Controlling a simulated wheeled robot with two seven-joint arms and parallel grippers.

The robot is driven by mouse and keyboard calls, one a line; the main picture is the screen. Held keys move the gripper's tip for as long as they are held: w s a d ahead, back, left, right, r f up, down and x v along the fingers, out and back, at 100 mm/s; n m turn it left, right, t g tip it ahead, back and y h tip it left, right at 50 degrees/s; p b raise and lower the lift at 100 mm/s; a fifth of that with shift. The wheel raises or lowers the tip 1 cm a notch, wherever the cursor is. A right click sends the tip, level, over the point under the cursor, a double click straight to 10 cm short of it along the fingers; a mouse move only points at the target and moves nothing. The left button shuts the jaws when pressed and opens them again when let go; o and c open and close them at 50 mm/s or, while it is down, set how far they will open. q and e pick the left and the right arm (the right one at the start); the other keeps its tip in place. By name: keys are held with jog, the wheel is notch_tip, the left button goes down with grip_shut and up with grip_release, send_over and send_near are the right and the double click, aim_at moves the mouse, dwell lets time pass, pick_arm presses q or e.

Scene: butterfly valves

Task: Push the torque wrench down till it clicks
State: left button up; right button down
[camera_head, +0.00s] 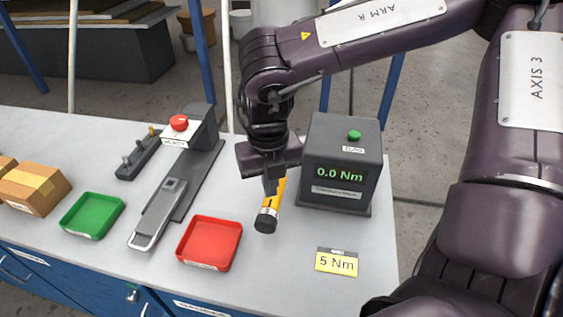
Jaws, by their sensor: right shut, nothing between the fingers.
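The torque wrench (279,191) shows as a yellow shaft with a black end cap nearest me. It sticks out toward the front beside the dark tester box (341,190). The box display reads 0.0 Nm, and a green knob or lamp sits on its top. My right gripper (270,187) points down at the wrench shaft with its fingers shut and nothing between them. Its fingertips overlap the shaft in the picture; I cannot tell whether they touch it. The gripper hides the wrench's far part. My left gripper is not in view.
A yellow 5 Nm card (337,262) lies at the front right. A red tray (209,243), a green tray (92,215), a grey device with a red button (179,123) and a cardboard box (35,188) are to the left. The bench (270,275) is clear in front of the wrench.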

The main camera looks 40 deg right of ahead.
aim_at(272, 201)
jog(key=shift+f, duration=0.15)
dwell(0.3)
jog(key=shift+f+b, duration=1.15)
jog(key=shift+b, duration=0.1)
jog(key=shift+s+f+b, duration=0.15)
jog(key=shift+f+b, duration=0.95)
jog(key=shift+f, duration=0.1)
jog(key=shift+r+p, duration=2.9)
jog(key=shift+r, duration=1.75)
